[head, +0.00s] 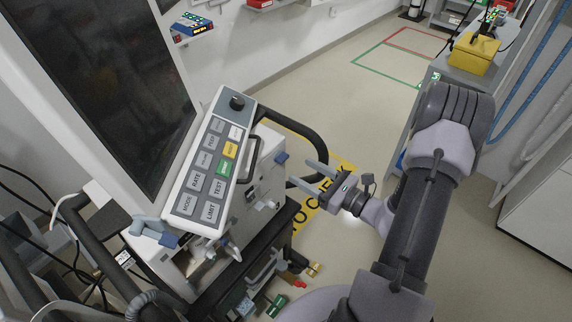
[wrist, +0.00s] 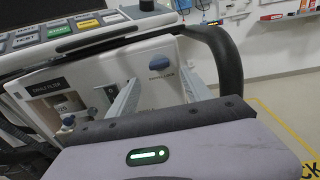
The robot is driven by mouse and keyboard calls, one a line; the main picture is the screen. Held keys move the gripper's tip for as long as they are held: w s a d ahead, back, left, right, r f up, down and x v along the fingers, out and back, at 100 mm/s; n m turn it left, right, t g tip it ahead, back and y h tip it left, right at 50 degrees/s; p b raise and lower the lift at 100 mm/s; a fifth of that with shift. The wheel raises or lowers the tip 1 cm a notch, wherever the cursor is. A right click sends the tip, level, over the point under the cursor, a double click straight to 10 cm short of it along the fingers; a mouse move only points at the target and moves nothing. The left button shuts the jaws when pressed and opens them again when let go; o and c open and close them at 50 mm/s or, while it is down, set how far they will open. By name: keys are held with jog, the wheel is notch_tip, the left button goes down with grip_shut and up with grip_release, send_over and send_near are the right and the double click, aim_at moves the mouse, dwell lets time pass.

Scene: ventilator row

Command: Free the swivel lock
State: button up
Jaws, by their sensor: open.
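A blue oval knob (wrist: 159,62) sits on the white side panel of the ventilator, with a small label below it that I cannot read clearly. In the head view a blue knob (head: 282,158) shows on the ventilator's right side, seen edge-on. My gripper (head: 300,172) is open and empty, to the right of the ventilator with its fingers pointing at that side. In the wrist view the open fingers of my gripper (wrist: 158,78) reach towards the panel, one either side of the blue knob. They look apart from it.
A black curved handle rail (head: 322,150) loops out beside the panel, close to my gripper. The control panel (head: 215,165) with keys and a large dark screen (head: 110,80) lie left. A yellow box (head: 474,53) stands on a right-hand counter.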

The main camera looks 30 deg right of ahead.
aim_at(282, 158)
jog(key=b+x, duration=0.1)
jog(key=x, duration=0.5)
jog(key=shift+w, duration=0.3)
jog(key=shift+a, duration=0.1)
grip_shut()
jog(key=shift+r, duration=0.1)
